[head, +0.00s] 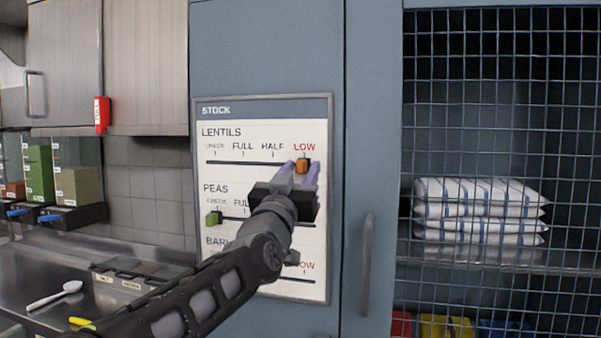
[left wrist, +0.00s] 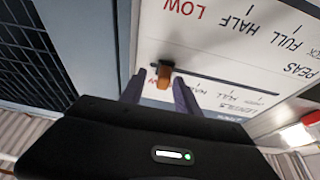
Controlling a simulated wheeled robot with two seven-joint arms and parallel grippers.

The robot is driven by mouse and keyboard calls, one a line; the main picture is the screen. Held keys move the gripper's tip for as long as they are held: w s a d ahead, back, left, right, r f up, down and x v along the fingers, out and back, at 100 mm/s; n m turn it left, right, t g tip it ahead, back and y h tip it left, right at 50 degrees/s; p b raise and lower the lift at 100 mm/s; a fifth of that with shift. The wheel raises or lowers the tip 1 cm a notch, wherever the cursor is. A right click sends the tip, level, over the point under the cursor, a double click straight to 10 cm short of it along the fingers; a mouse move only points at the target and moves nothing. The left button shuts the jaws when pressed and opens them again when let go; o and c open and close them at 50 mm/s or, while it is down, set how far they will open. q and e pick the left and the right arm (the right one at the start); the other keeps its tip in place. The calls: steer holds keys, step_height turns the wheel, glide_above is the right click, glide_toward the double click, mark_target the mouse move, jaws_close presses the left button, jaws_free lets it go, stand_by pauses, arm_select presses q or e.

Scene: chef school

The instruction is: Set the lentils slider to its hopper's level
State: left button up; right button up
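The stock board (head: 262,112) hangs on a blue cabinet door. Its top row is lentils, marked check, full, half and low. The orange lentils slider (head: 302,165) sits at the low end of its track; it also shows in the left wrist view (left wrist: 165,76). My left gripper (head: 300,171) has its purple fingers on either side of the slider, with gaps visible in the left wrist view (left wrist: 160,82). A hopper with low reddish-brown contents (head: 15,189) stands at the far left; its label is unreadable. My right gripper is out of view.
The green peas slider (head: 213,218) sits near check. Hoppers with green (head: 38,172) and tan (head: 78,186) contents stand at left. A door handle (head: 367,265) sticks out right of the board. A wire-mesh cabinet (head: 480,130) holds folded towels (head: 478,210).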

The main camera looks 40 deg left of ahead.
arm_select(q)
steer(key=b+v, duration=0.3)
steer(key=v, duration=0.4)
steer(key=shift+s+d+f, duration=0.15)
steer(key=shift+s+f, duration=0.05)
steer(key=shift+s, duration=0.15)
